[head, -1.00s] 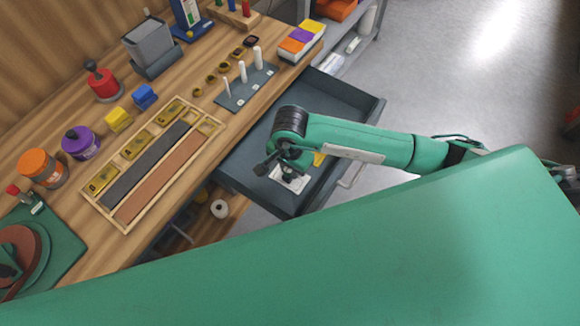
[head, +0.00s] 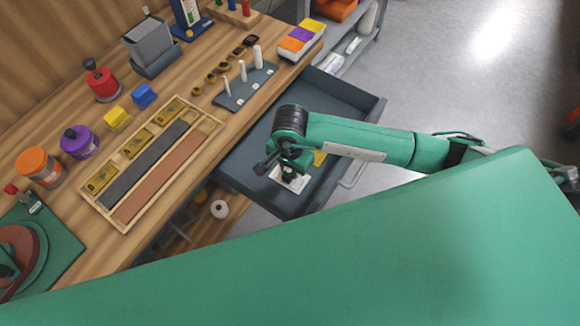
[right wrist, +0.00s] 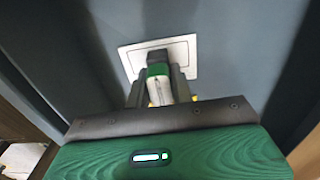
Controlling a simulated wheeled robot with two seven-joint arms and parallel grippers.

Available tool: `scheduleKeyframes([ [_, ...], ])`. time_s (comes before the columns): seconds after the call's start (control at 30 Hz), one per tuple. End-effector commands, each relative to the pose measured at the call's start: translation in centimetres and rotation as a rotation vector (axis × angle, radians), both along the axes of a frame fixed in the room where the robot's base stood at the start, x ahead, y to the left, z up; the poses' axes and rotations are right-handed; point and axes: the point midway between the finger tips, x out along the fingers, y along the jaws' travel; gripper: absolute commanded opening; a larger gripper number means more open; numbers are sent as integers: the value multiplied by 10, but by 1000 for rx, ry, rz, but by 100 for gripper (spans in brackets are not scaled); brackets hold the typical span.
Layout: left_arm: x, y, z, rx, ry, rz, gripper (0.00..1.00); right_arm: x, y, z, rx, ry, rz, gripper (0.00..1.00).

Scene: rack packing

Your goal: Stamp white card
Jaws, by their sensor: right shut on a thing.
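The white card (head: 298,186) lies flat in the open grey drawer, and it also shows in the right wrist view (right wrist: 184,52) with a thin line border. My right gripper (head: 288,171) is over the card and hides part of it. In the right wrist view, my right gripper (right wrist: 159,90) is shut on a stamp (right wrist: 158,70) with a black end, a green band and a pale body. My left gripper is not in view.
The drawer (head: 240,165) is open beside the wooden bench, its walls around my right gripper. A yellow item (head: 319,158) lies in it near the card. On the bench stand a wooden tray (head: 128,228), a grey peg stand (head: 238,98) and several jars.

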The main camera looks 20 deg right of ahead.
Motion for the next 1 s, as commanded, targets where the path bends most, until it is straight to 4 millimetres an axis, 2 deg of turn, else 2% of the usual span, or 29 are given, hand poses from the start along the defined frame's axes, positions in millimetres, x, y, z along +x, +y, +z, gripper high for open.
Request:
scheduleKeyframes([
  [0.57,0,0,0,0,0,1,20,-1,-1,-1,-2,3,0,8],
  [1.0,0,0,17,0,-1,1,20,0,0,33,0,0,1,8],
])
